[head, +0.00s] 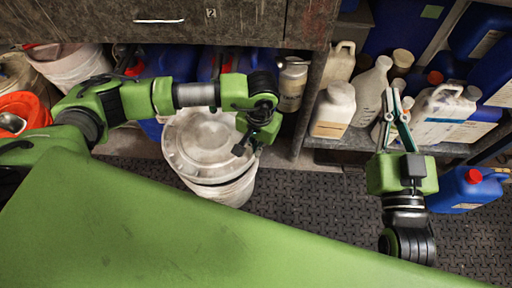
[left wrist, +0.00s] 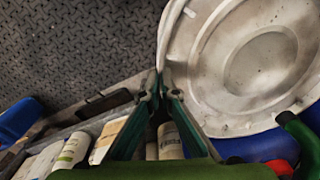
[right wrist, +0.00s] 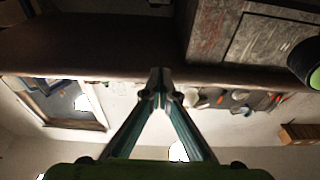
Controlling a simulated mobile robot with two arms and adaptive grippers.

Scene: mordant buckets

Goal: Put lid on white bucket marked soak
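The round, stained white lid (head: 200,143) lies over the mouth of a white bucket (head: 232,191) on the floor. It looks roughly level; I cannot tell whether it is seated or just above the rim. My left gripper (head: 240,150) is at the lid's right edge. In the left wrist view, the left fingertips (left wrist: 160,80) close on the rim of the lid (left wrist: 255,65). No "soak" marking is readable; the bucket's side is mostly hidden. My right gripper (head: 392,95) is raised at the right, fingers together and empty, also in the right wrist view (right wrist: 161,78).
A shelf (head: 350,138) with white jugs and bottles stands to the right. A blue jerrycan with a red cap (head: 465,188) is on the floor there. Another white bucket (head: 72,66) stands at the left. A wooden cabinet (head: 200,20) overhangs behind. The dark floor (head: 310,205) is clear in front.

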